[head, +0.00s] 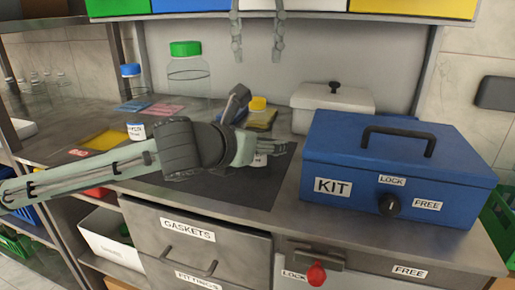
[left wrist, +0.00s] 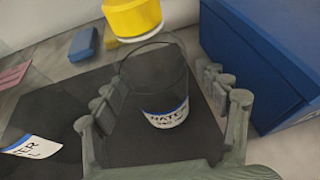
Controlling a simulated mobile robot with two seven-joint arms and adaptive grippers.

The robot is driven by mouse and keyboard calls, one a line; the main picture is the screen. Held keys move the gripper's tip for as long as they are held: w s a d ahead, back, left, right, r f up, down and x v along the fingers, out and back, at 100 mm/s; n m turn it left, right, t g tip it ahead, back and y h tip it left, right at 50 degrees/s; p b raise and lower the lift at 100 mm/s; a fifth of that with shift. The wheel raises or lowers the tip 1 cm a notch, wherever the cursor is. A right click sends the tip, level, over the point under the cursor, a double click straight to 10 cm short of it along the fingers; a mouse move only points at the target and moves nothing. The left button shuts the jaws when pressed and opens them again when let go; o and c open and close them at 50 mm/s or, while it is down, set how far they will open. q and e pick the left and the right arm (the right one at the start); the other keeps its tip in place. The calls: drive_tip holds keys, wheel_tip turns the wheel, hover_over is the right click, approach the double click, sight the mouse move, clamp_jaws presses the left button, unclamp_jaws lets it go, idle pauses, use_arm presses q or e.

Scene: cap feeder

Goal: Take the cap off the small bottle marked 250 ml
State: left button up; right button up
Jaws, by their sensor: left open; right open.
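A small clear bottle with a yellow cap (head: 257,103) stands on the dark mat, partly hidden behind my left gripper (head: 250,148). In the left wrist view, its yellow cap (left wrist: 132,17) is at the top edge, above the clear bottle body (left wrist: 150,85). Its white label with a blue band reads something like "WATER"; the volume is too small to read. My left gripper (left wrist: 160,97) is open, its fingers on either side of the bottle body, below the cap. Contact cannot be told. My right gripper (head: 258,42) is open and empty, high at the back, pointing down.
A blue KIT box (head: 335,165) stands close on the right, with a white lidded container (head: 310,100) behind it. A large green-capped bottle (head: 188,80) and a blue-capped bottle (head: 131,70) stand at back left. Another white label (head: 136,131) is left of my gripper.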

sight(258, 99)
use_arm(q)
drive_tip(key=shift+c, duration=0.3)
clamp_jaws()
use_arm(e)
drive_tip(key=m, duration=1)
drive_tip(key=shift+m, duration=0.4)
drive_tip(key=m, duration=1.1)
drive_tip(key=shift+f+m, duration=0.1)
drive_tip(key=shift+m, duration=0.2)
drive_tip(key=shift+f, duration=3.95)
